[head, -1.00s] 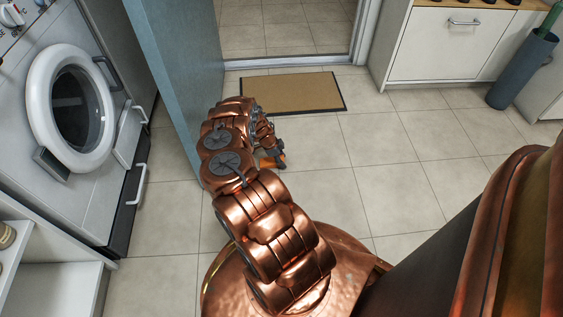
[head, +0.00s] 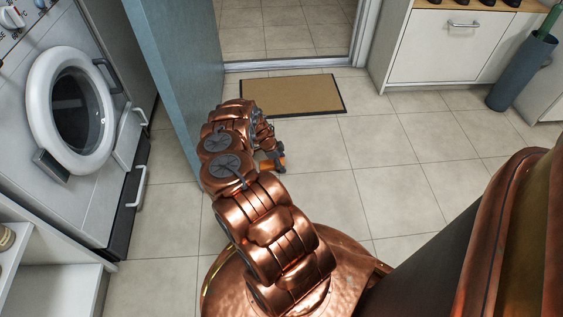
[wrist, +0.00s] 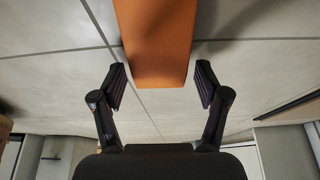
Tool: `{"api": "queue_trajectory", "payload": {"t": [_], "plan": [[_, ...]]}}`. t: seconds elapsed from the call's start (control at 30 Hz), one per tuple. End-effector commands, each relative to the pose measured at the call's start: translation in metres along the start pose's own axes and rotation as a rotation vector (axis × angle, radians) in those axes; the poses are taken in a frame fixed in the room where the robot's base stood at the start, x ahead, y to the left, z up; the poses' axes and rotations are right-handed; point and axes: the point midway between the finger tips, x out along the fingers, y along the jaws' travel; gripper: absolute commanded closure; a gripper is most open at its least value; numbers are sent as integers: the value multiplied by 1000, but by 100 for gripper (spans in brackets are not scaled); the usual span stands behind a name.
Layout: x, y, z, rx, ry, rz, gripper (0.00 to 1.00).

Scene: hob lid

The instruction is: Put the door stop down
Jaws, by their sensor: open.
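The door stop is an orange block. In the wrist view the door stop (wrist: 155,38) reaches in from the top edge, and its near end lies between my two fingers. My gripper (wrist: 160,84) is open, with a visible gap on each side of the block. In the head view the door stop (head: 267,165) shows as a small orange patch beside my gripper (head: 276,163), low over the tiled floor, to the right of the blue door. My arm hides much of both. I cannot tell whether its underside rests fully on the floor.
The blue door (head: 172,75) stands open just left of my arm. A brown doormat (head: 291,95) lies before the doorway. A washing machine (head: 75,110) is at the left, and a white cabinet (head: 440,50) at the back right. Tiles to the right are clear.

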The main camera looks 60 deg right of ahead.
Motion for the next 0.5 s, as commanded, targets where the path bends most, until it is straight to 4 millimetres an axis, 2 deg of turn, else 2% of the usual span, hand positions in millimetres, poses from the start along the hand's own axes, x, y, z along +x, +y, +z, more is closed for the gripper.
{"api": "queue_trajectory", "payload": {"t": [0.17, 0.5], "plan": [[-21, -1, 0, -2, -1, -3, 26], [-84, -1, 0, -3, -1, -4, 26]]}}
